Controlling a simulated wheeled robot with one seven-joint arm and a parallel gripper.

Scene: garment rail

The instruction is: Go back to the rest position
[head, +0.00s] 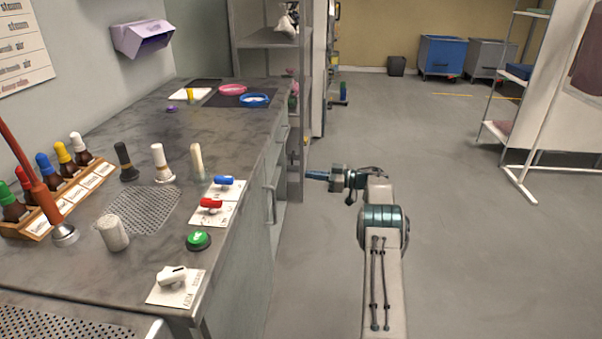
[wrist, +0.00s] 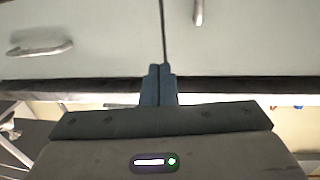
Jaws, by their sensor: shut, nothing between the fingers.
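My gripper (head: 313,175) is out in front of me over the floor, just right of the workbench, with its fingers pointing left toward the cabinet front. In the wrist view the two blue-grey fingers (wrist: 158,84) are pressed together with nothing between them. Behind the fingers are pale cabinet doors (wrist: 105,40) with a dark seam between them and a metal handle on the left door. I cannot tell whether the fingertips touch the cabinet.
The workbench (head: 95,270) fills the left, with bottles, knobs, a green button (head: 198,240) and rings on top. A tall shelf unit (head: 268,40) stands beyond it. A white garment rail (head: 545,130) is at right. The floor (head: 460,220) between is clear.

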